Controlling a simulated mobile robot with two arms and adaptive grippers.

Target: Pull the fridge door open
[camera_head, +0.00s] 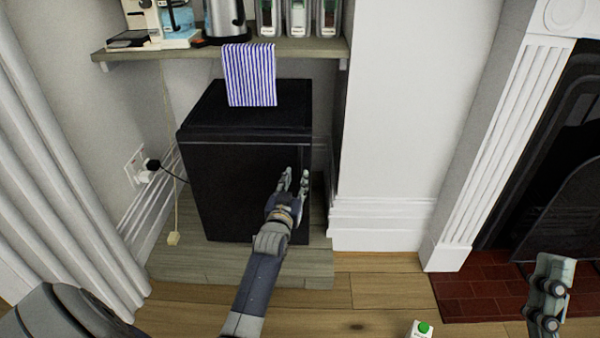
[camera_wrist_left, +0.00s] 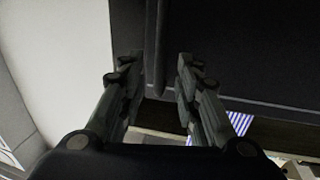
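The black fridge (camera_head: 205,115) stands in the alcove under a shelf. Its front door (camera_head: 235,190) looks closed, flush with the body. My left gripper (camera_head: 294,178) is at the right part of the door front, with its fingers apart. In the left wrist view the open fingers (camera_wrist_left: 157,85) lie on either side of a dark vertical strip, perhaps the handle (camera_wrist_left: 160,50) or door edge. I cannot tell whether they touch it. My right gripper (camera_head: 548,295) is at the lower right, far from the fridge; its fingers are not clear.
A striped towel (camera_head: 250,75) hangs from the shelf (camera_head: 300,48) over the fridge top. A plug and cord (camera_head: 150,168) are at the left wall. A fireplace surround (camera_head: 490,140) is on the right. A small box with a green dot (camera_head: 421,330) is at the bottom.

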